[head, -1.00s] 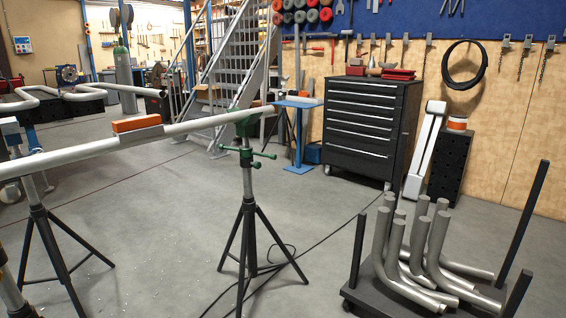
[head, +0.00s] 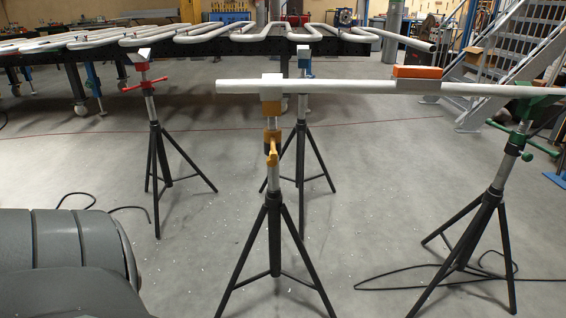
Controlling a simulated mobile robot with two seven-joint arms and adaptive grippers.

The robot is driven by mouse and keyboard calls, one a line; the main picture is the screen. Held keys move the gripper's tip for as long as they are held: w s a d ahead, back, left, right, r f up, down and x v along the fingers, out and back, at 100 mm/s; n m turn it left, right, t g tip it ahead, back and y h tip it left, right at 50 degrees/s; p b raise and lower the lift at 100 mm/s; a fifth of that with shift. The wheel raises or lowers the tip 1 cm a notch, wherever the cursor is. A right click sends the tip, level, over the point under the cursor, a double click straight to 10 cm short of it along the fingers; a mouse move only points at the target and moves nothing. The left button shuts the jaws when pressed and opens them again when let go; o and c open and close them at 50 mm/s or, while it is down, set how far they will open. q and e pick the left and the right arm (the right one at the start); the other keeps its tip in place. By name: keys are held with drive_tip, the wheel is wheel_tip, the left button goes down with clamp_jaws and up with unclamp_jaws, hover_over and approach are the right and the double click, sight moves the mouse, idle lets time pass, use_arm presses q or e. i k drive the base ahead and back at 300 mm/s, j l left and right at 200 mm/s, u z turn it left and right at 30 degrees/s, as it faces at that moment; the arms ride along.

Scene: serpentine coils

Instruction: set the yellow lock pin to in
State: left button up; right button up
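The yellow lock pin (head: 272,155) sits on the column of the yellow-collared tripod stand (head: 273,215), in the middle of the head view. It is small, and I cannot tell whether it is in or out. A yellow collar (head: 271,107) is above it, under a white head. A long grey pipe (head: 345,87) rests on this stand and runs right to a green-headed stand (head: 510,150). Neither gripper shows. A grey rounded part of my own body fills the lower left.
A red-headed stand (head: 146,85) and a blue-headed stand (head: 303,120) are behind. An orange block (head: 418,72) lies on the pipe. A long bench with serpentine coils (head: 200,35) spans the back. Cables (head: 440,283) lie on the floor at right.

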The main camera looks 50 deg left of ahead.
sight(271, 164)
drive_tip(key=u, duration=1.5)
